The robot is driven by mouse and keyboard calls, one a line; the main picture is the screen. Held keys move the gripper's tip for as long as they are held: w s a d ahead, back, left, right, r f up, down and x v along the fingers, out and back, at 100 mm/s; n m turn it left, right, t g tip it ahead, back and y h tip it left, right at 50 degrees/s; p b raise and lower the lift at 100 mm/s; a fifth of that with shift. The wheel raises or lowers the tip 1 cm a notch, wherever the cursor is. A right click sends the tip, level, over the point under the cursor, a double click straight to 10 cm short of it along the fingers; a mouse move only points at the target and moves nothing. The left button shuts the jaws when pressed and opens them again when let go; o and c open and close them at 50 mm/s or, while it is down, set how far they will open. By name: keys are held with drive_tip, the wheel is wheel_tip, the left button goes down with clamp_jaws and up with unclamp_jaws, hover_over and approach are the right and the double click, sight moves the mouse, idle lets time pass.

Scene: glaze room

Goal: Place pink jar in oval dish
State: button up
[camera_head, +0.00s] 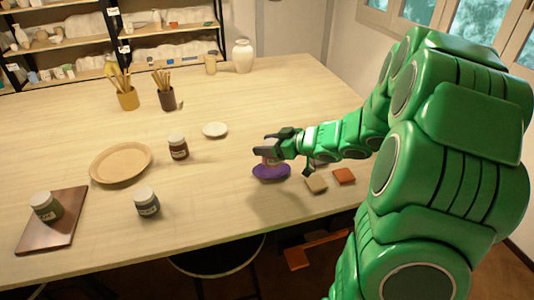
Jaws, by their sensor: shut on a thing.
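My gripper (269,153) is at the right of the table, shut on a small jar (271,159). The jar looks pinkish, and the fingers hide most of it. The gripper and jar are over a round purple mat (271,173); I cannot tell whether the jar touches it. The oval dish (121,177) is tan and shallow, lies at the left of the table and is empty. It is well to the left of my gripper.
A brown jar (178,148) and a white saucer (214,130) stand between dish and gripper. A dark jar (147,204) is in front; a green jar (46,208) sits on a brown board (62,228). Brush pots (127,99) stand behind. Two tiles (344,176) lie right.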

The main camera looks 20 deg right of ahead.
drive_tip(key=shift+w+f, duration=0.4)
drive_tip(key=shift+f, duration=1.5)
drive_tip(key=shift+f, duration=0.3)
drive_tip(key=o, duration=1.2)
drive_tip(key=shift+s+d+r, duration=0.15)
drive_tip(key=shift+r, duration=0.25)
drive_tip(key=shift+v, duration=5.8)
drive_tip(key=shift+s+f, duration=0.1)
